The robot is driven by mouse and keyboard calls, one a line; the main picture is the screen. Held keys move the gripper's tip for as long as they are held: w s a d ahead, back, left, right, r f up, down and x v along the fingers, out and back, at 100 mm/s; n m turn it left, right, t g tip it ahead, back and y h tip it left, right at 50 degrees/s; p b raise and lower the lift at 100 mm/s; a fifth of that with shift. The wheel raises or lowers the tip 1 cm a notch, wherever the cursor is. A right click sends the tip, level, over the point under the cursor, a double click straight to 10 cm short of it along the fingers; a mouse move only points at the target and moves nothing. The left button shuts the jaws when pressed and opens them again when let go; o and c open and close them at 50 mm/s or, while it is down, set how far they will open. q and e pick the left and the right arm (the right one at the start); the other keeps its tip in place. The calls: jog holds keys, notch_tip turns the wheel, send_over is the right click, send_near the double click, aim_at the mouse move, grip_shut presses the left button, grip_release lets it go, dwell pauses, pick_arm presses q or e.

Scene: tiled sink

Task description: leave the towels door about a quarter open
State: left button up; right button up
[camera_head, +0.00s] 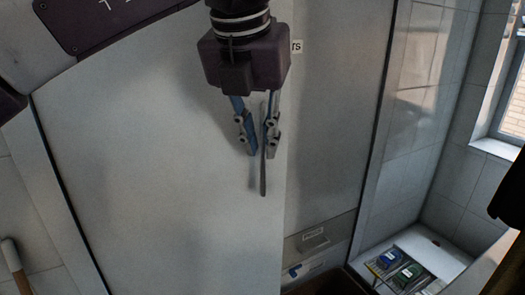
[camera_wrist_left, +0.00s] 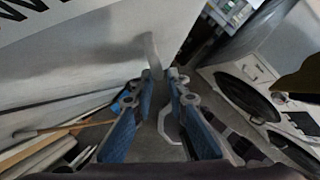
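A tall pale grey cabinet door (camera_head: 160,130) fills the left and middle of the head view. Its slim upright metal handle (camera_head: 263,184) hangs below the left gripper's fingertips, and it also shows in the left wrist view (camera_wrist_left: 152,48). My left gripper (camera_head: 259,145) points down at the handle. Its blue fingers stand apart, with the handle's end between or just beyond the tips (camera_wrist_left: 163,80); I cannot tell whether they touch it. A small label (camera_head: 297,46) is mostly hidden behind the gripper, so its word cannot be read. My right gripper does not show.
A grey panel (camera_head: 335,130) stands right of the door's edge. Farther right are a tiled wall (camera_head: 425,100), a window (camera_head: 514,100) and a pale ledge with blue and green items (camera_head: 400,270). White machines with round dark openings (camera_wrist_left: 247,95) stand right in the left wrist view.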

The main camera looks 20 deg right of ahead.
pick_arm(q)
jog(key=v, duration=0.9)
jog(key=shift+s, duration=0.15)
